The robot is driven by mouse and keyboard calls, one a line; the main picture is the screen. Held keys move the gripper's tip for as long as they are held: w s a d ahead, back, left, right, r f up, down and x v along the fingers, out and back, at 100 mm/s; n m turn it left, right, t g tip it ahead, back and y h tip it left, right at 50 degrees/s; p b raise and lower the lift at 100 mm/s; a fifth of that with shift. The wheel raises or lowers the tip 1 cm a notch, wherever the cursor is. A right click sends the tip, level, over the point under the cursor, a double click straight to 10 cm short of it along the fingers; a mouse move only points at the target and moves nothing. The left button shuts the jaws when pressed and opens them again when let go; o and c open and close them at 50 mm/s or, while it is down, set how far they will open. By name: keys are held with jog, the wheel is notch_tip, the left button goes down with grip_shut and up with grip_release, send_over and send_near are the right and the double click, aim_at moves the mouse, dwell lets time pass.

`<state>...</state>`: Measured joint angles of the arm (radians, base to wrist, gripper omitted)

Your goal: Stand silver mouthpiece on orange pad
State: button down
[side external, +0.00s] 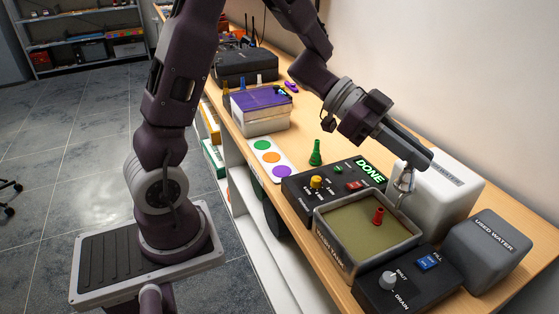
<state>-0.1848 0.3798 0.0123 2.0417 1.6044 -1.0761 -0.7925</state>
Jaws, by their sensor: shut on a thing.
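My gripper (409,170) is shut on the silver mouthpiece (404,184), a small shiny piece hanging just below the fingers. It is over the far right rim of the wash tank (333,238), in front of a white container. The orange pad (271,157) is the middle circle of a white strip that also has a green and a purple circle. The strip lies on the bench, to the left of the gripper, and the orange circle is bare.
A red mouthpiece (378,216) stands in the tank. A green mouthpiece (316,153) stands behind the control box (304,192). The white container (448,190), used-water container (487,250) and drain box (408,283) crowd the right.

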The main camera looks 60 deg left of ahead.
jog(key=w+a+r+n+t+y, duration=0.2)
jog(key=w+a+n+t+y, duration=0.15)
jog(key=w, duration=0.25)
jog(key=w+a+r+n+t+y, duration=0.3)
jog(key=w+a+n+y, duration=0.1)
jog(key=w+a+n, duration=0.1)
jog(key=w+a+f+n+g+y, duration=0.1)
jog(key=w+a+f+n+y, duration=0.1)
jog(key=a+n+y, duration=1.05)
jog(key=s+a+f+n+g+y, duration=0.1)
jog(key=s+a+f+g+y, duration=0.1)
jog(key=s+a, duration=0.3)
jog(key=s+a+f+n+g+y, duration=0.1)
jog(key=s+a+g, duration=0.2)
jog(key=a, duration=0.4)
jog(key=s+a+f+n+g+y, duration=0.1)
jog(key=s+a+f+n+g, duration=0.25)
jog(key=s, duration=0.35)
jog(key=s+a+f+n+g+y, duration=0.15)
jog(key=s+n+g, duration=0.25)
jog(key=s, duration=0.4)
notch_tip(320, 180, down, 10)
jog(key=shift+w+a+f, duration=0.1)
